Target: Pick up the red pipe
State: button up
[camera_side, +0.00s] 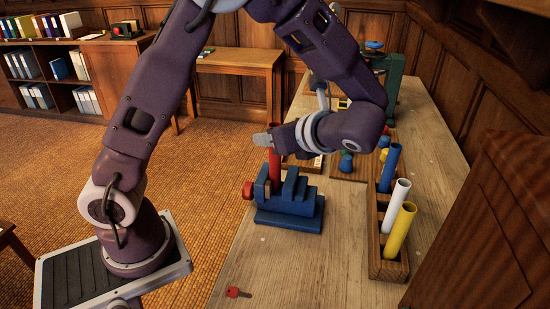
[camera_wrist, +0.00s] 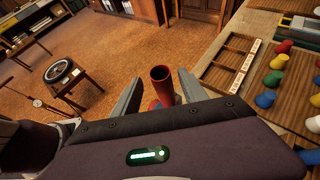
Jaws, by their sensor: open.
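The red pipe (camera_side: 275,168) stands upright in the blue vise (camera_side: 290,207) on the wooden bench. My gripper (camera_side: 263,140) is at the height of the pipe's upper end in the side view and hides part of it. In the wrist view the open end of the red pipe (camera_wrist: 162,76) shows between the two spread fingers of my gripper (camera_wrist: 158,80). The fingers are open, with a gap visible on each side of the pipe. The lower pipe and most of the vise are hidden in the wrist view.
A wooden rack (camera_side: 387,267) at the right holds blue (camera_side: 389,168), white (camera_side: 396,205) and yellow (camera_side: 401,230) pipes. Several coloured knobs (camera_wrist: 272,79) lie on a tray beyond the vise. A red key (camera_side: 237,292) lies on the bench's clear front part.

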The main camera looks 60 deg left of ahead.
jog(key=x, duration=0.4)
jog(key=shift+w+r, duration=0.1)
jog(key=shift+w, duration=0.1)
grip_shut()
dwell(1.1)
